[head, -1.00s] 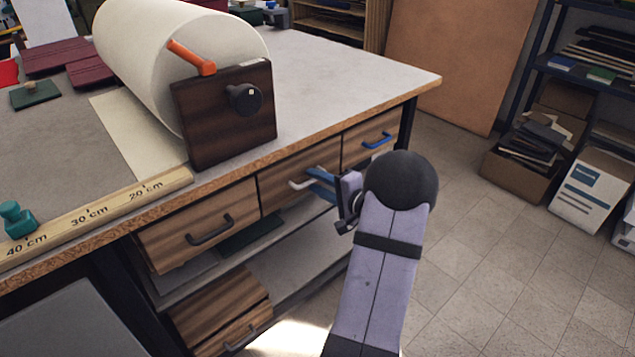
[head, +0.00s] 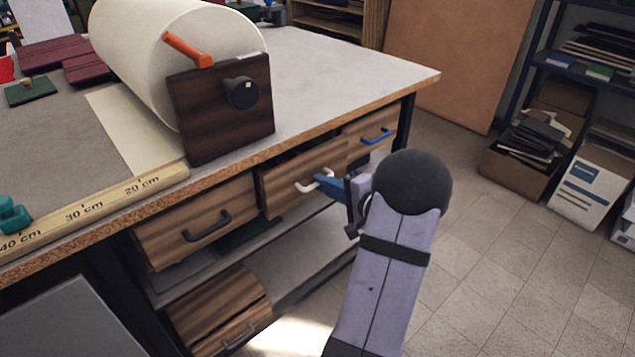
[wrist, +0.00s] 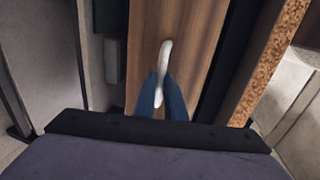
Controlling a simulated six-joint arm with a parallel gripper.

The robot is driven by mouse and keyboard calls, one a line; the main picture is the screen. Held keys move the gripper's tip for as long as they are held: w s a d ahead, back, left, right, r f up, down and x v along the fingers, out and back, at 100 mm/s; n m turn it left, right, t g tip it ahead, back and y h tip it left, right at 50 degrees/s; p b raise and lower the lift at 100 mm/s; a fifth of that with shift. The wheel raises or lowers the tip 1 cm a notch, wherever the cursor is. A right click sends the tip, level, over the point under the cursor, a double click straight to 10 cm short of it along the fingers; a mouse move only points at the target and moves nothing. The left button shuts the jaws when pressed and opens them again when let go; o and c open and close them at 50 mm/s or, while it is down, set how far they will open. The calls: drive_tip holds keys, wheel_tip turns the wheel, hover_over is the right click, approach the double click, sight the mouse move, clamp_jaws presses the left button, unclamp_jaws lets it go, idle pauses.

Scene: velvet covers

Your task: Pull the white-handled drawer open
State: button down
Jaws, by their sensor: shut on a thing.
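The white-handled drawer (head: 283,187) is the middle one under the tabletop in the head view. Its front stands out from the row, with a dark gap above it. Its white handle (head: 305,187) is partly covered by my gripper. My gripper (head: 325,184) has blue fingers shut on the handle. In the wrist view the white handle (wrist: 165,62) runs between the blue fingers (wrist: 162,98), against the wooden drawer front (wrist: 145,30). The inside of the drawer is hidden.
A black-handled drawer (head: 190,240) is at the left and a blue-handled drawer (head: 362,140) at the right. The bench top (head: 350,75) overhangs them and bears a large paper roll (head: 165,50). A lower shelf (head: 300,255) runs below.

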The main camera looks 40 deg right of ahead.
drive_tip(key=f+b+v, duration=0.2)
drive_tip(key=v, duration=0.9)
drive_tip(key=s+f+b+v, duration=0.1)
drive_tip(key=f+b+v, duration=0.1)
drive_tip(key=v, duration=0.8)
drive_tip(key=shift+s+f, duration=0.2)
drive_tip(key=shift+s, duration=0.2)
drive_tip(key=c, duration=1.8)
unclamp_jaws()
drive_tip(key=shift+p+v, duration=0.4)
drive_tip(key=shift+v, duration=3.2)
